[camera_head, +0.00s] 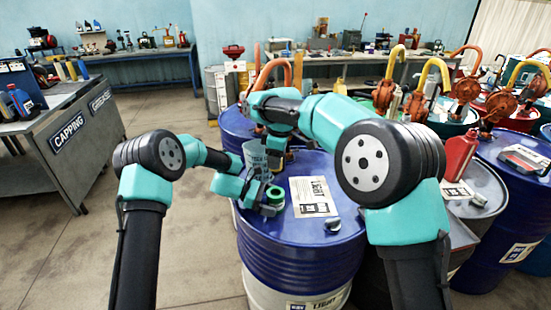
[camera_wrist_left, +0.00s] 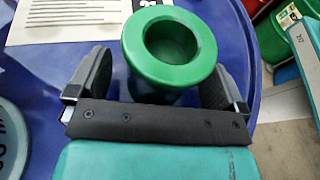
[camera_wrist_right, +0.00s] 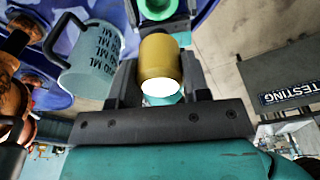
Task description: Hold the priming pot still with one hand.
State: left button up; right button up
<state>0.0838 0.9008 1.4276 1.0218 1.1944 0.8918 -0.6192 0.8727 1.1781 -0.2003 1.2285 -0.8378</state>
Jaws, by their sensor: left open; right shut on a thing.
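The priming pot, which I take to be the small pot with a thick green rim (camera_head: 275,195), stands on the near blue drum. In the left wrist view its round green mouth (camera_wrist_left: 170,45) faces the camera. My left gripper (camera_head: 268,200) is open, with one finger on each side of the pot; I cannot tell whether they touch it. My right gripper (camera_wrist_right: 160,65) is above and behind the pot in the head view, shut on a mustard-yellow cylinder (camera_wrist_right: 160,58) with a bright white round end. The arm partly hides it in the head view.
A pale blue jug (camera_wrist_right: 92,62) with printed markings stands on the drum (camera_head: 300,262), close to the right gripper. A printed sheet (camera_head: 313,196) and a small dark item (camera_head: 332,224) lie to the right. More drums with pumps crowd the right; a "CAPPING" bench (camera_head: 60,160) is left.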

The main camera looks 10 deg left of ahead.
pick_arm(q)
jog(key=shift+a, duration=0.1)
jog(key=v, duration=1.2)
jog(key=s+a+f+m+t+y, duration=0.1)
jog(key=s+a+f+m+y, duration=0.3)
jog(key=a, duration=0.6)
notch_tip(320, 180, down, 3)
jog(key=shift+a+r+m+t+y, duration=0.15)
jog(key=shift+m+t+y, duration=0.25)
jog(key=shift+m+y, duration=0.75)
pick_arm(e)
jog(key=a+r+m, duration=0.4)
jog(key=a+r, duration=0.6)
jog(key=r, duration=0.3)
jog(key=shift+a+m+t, duration=0.2)
jog(key=shift+m+t, duration=0.1)
pick_arm(q)
jog(key=shift+s+a+f+m, duration=0.15)
jog(key=shift+f+m, duration=0.1)
jog(key=shift+f, duration=0.15)
pick_arm(e)
jog(key=shift+s, duration=0.1)
